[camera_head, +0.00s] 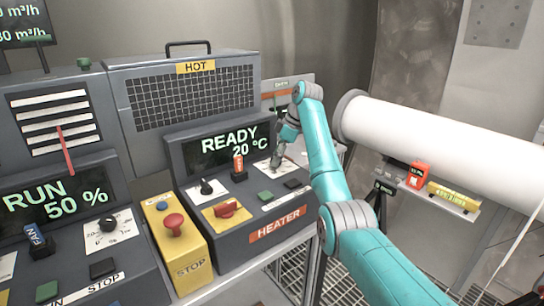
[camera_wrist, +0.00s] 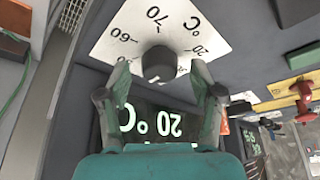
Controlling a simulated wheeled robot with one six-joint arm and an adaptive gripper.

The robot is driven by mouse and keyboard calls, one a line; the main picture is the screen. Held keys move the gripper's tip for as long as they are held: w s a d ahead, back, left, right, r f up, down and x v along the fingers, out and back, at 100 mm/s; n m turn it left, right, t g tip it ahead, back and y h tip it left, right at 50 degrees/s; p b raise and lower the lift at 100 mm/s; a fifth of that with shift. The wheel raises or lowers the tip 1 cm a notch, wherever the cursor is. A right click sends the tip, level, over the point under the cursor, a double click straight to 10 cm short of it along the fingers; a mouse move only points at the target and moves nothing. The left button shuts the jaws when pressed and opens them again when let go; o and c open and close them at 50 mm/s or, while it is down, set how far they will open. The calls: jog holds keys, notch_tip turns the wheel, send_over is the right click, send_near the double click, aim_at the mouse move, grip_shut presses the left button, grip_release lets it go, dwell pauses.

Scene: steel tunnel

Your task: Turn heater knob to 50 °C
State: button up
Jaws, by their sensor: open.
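The heater knob (camera_wrist: 158,64) is a dark round knob on a white dial plate (camera_wrist: 190,20) marked in °C, with 60, 70 and 20 legible. In the wrist view my gripper (camera_wrist: 160,78) is open, with one finger on each side of the knob; whether they touch it is unclear.
On the heater panel are a black knob (camera_head: 206,187), an orange-tagged key switch (camera_head: 239,168), a red switch on yellow (camera_head: 226,209), and green and black buttons. A yellow STOP box (camera_head: 178,250) stands to the left. A white pipe (camera_head: 430,135) runs behind my arm.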

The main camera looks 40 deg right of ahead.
jog(key=c, duration=1.1)
jog(key=shift+c, duration=0.2)
